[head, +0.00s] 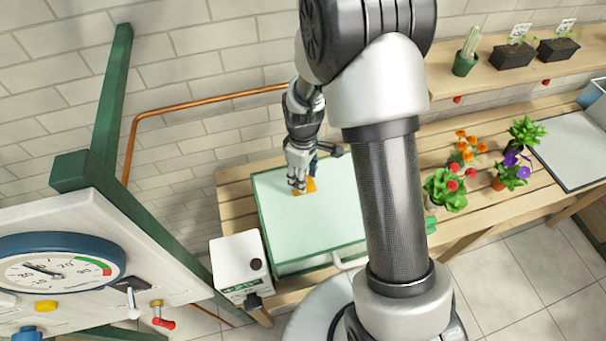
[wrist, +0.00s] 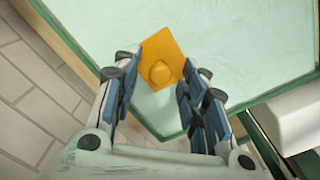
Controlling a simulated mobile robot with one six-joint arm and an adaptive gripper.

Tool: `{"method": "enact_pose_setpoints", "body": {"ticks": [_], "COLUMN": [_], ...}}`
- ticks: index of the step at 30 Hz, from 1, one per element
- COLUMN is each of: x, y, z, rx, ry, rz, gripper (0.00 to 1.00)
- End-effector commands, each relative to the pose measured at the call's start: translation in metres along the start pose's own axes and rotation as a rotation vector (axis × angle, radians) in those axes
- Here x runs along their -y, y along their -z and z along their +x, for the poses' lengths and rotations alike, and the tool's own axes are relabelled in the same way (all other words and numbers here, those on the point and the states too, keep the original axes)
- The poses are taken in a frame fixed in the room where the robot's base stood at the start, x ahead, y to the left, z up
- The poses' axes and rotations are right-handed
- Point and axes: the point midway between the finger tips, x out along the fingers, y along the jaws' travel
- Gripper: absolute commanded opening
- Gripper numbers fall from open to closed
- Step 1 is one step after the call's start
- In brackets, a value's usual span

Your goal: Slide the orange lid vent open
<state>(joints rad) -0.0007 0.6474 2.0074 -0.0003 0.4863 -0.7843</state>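The orange lid vent (wrist: 163,58) is a flat plate with a round raised knob (wrist: 160,72), set on the pale green lid (wrist: 235,50) of a green-framed box. In the head view the vent (head: 311,185) shows beside my fingertips, and the lid (head: 270,216) lies on the bench. My gripper (wrist: 157,100) is open, its two dark-padded fingers apart, with the knob in line between the fingertips. In the head view my gripper (head: 298,188) points down at the vent and partly hides it. I cannot tell whether the fingers touch the knob.
A white box with a display (head: 238,262) stands at the lid's left front corner. Potted flowers (head: 445,188) stand on the bench to the right. A copper pipe (head: 190,108) runs along the wall behind. A panel with a dial (head: 60,270) is at the left.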

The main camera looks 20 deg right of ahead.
Motion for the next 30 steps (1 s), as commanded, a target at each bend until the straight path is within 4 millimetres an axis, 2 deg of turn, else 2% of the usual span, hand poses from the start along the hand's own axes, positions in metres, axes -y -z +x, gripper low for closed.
{"method": "enact_pose_setpoints", "body": {"ticks": [2, 18, 30], "x": [0.0, -0.0001, -0.0001], "y": [0.0, 0.0001, 0.0001], "z": [-0.0002, -0.0004, -0.0004], "rx": [0.0, 0.0, 0.0], "ry": [0.0, 0.0, 0.0], "rz": [0.0, 0.0, 0.0], "gripper": [0.36, 0.0, 0.0]}}
